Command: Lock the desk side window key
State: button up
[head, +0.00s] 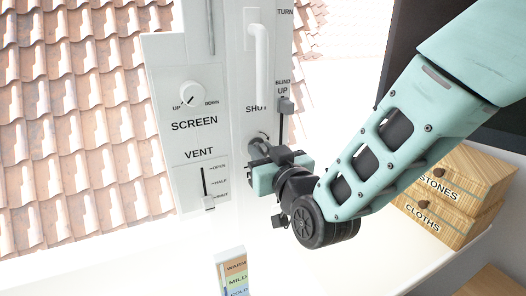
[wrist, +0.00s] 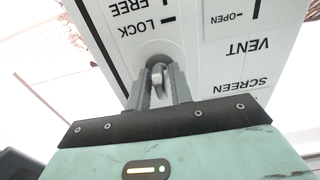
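The window key (wrist: 158,76) is a small silver knob-like piece on the white panel, near the printed words LOCK and FREE, which appear upside down in the wrist view. My gripper (wrist: 160,84) has its two grey fingers close together, one on each side of the key, and looks shut on it. Which mark the key points to is hard to tell. In the head view my gripper (head: 258,158) is at the lower part of the panel, below the word SHUT. It hides the key's lettering there; a round metal part (head: 262,138) shows just above it.
To the left is a panel with a SCREEN dial (head: 192,94) and a VENT slider (head: 208,202). A white handle (head: 260,62) and a BLIND slider (head: 286,106) are above. Wooden drawers (head: 450,190) stand at right; a coloured WARM/MILD/COLD block (head: 235,272) is in front.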

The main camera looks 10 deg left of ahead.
grip_shut()
jog(key=shift+f+m+b, duration=0.15)
jog(key=shift+m+b, duration=0.15)
jog(key=shift+b, duration=0.25)
jog(key=m+b, duration=0.2)
jog(key=b, duration=0.2)
jog(key=shift+f+m, duration=0.15)
jog(key=shift+m, duration=0.15)
jog(key=m+b, duration=0.5)
jog(key=b, duration=0.2)
jog(key=m+b, duration=0.5)
jog(key=b, duration=0.1)
jog(key=shift+d+m, duration=0.1)
jog(key=shift+m, duration=0.3)
jog(key=m+b, duration=0.3)
jog(key=b, duration=0.1)
jog(key=shift+m, duration=0.4)
jog(key=shift+r, duration=0.25)
